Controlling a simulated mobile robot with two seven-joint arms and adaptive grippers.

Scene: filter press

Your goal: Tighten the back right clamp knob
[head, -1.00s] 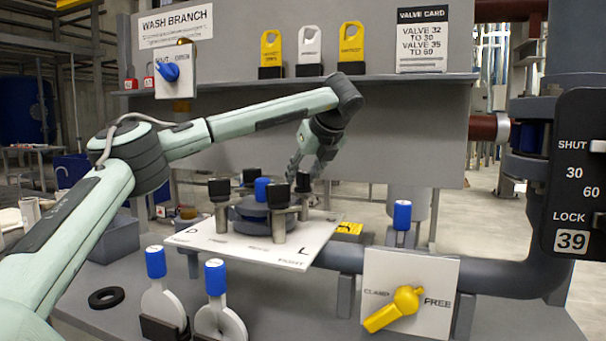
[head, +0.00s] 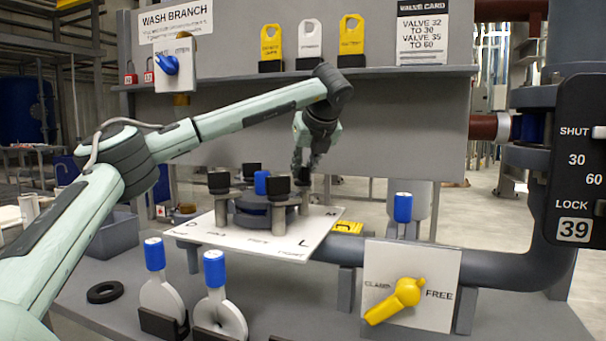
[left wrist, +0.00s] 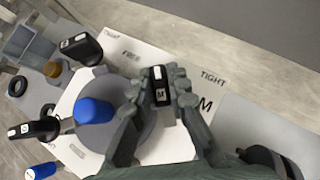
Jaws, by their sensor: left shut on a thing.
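A white plate (head: 192,234) carries a round dark clamp body (head: 255,205) with a blue cap (head: 261,182) in its middle and several black clamp knobs on posts around it. The back right knob (head: 304,183) is black and is marked M in the left wrist view (left wrist: 158,96). My left gripper (head: 303,172) comes down on it from above, its fingers on both sides of the knob and shut on it. The front right knob (head: 278,186), front left knob (head: 218,182) and back left knob (head: 251,169) stand free. My right gripper is not in view.
Two blue-handled round pieces (head: 155,255) (head: 214,270) and a black ring (head: 105,292) are on the bench at front left. A yellow lever (head: 397,300) sits on a CLAMP/FREE panel at front right. A shelf (head: 400,73) with tags runs behind the arm.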

